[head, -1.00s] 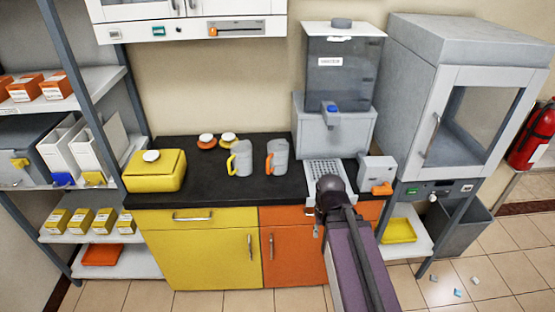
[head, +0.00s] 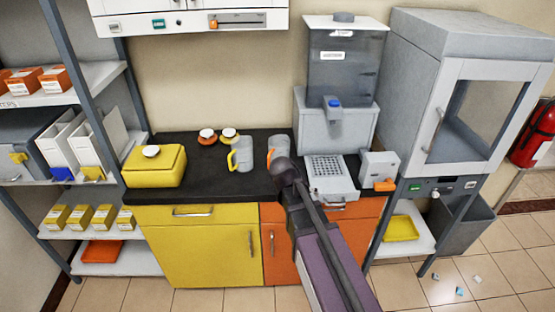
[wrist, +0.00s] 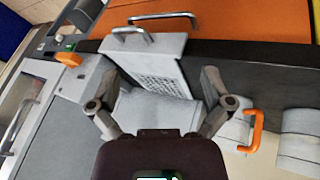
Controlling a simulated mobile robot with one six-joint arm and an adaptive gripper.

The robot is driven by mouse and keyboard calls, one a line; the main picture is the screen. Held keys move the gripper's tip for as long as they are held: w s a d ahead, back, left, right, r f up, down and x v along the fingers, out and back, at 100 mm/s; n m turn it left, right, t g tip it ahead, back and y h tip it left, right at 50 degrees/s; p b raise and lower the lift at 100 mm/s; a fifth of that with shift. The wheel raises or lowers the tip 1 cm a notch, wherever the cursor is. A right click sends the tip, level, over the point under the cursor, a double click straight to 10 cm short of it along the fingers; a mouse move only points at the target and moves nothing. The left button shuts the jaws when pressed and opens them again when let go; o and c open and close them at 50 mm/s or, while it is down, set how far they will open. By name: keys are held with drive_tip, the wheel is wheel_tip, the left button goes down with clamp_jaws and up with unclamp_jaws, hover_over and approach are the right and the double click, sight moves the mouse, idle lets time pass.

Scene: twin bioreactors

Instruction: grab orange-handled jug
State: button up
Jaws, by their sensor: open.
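The orange-handled jug (head: 281,148) stands upright on the dark worktop, a grey cup-like jug with its lower part hidden behind my arm in the head view. In the wrist view its grey body (wrist: 234,132) and orange handle lie just right of my right finger, partly covered by it. My gripper (wrist: 160,76) is open and empty; the drip tray of the dispenser shows between its fingers. In the head view my gripper's fingertips cannot be made out. The jug is outside the jaws.
A yellow-handled jug (head: 241,156) stands left of the orange-handled one. The dispenser (head: 336,125) with its drip tray (head: 330,175) stands to the right, beside a small grey device (head: 379,168). A yellow box (head: 155,167) is at the left, with free worktop between.

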drive_tip(key=w+a+r+m+t+h+b, duration=0.1)
drive_tip(key=w+a+r+t+h, duration=0.15)
drive_tip(key=w+a, duration=0.5)
drive_tip(key=m+t+b, duration=0.1)
drive_tip(key=t, duration=0.4)
approach(274, 151)
drive_tip(key=s+a, duration=0.1)
drive_tip(key=a, duration=0.1)
drive_tip(key=shift+s+a+r+h, duration=0.1)
drive_tip(key=shift+a+r+h, duration=0.05)
drive_tip(key=shift+h, duration=0.1)
drive_tip(key=shift+b+x, duration=1.7)
drive_tip(key=shift+x, duration=2.65)
drive_tip(key=shift+b+x, duration=0.95)
drive_tip(key=shift+x, duration=1.65)
